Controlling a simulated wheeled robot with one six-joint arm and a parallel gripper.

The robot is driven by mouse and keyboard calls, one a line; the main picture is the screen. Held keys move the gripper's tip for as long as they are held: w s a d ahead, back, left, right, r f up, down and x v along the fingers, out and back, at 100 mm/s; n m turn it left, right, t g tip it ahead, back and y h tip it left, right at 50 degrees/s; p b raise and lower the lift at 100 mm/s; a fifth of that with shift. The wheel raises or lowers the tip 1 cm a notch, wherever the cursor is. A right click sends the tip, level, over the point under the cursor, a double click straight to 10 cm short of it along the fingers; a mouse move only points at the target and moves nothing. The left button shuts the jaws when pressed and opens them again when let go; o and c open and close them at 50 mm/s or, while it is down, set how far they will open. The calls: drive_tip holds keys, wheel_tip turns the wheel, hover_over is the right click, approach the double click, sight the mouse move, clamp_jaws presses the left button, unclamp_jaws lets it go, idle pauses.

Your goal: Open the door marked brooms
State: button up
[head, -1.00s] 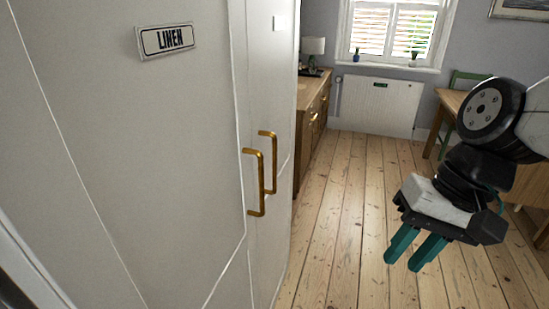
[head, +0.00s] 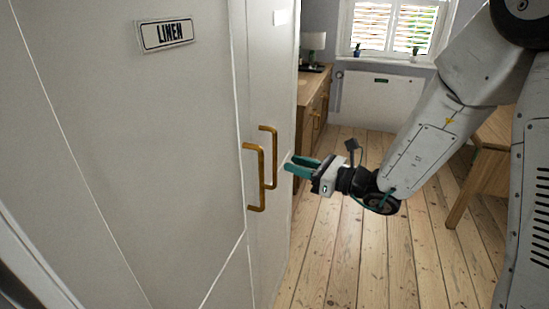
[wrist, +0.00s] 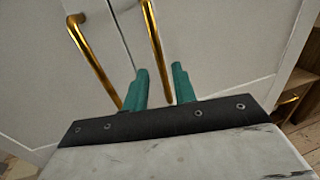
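A white cupboard has two doors side by side. The left door (head: 120,130) carries a sign reading LINEN (head: 166,34). The right door (head: 267,90) has a pale sign (head: 282,17) too oblique to read; no sign reading brooms is legible. Both are shut, with upright brass handles: the left door's handle (head: 261,178) and the right door's handle (head: 274,158). My gripper (head: 290,164) is open and empty, pointing at the right door. In the wrist view, the right handle (wrist: 155,40) shows beyond and between the teal fingertips; the left handle (wrist: 92,60) is further left.
A wooden sideboard (head: 312,100) with a lamp (head: 313,41) stands beyond the cupboard. A wooden table (head: 485,150) is at the right, partly behind my arm. The floorboards (head: 335,225) between are bare.

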drive_tip(key=x, duration=0.7)
clamp_jaws()
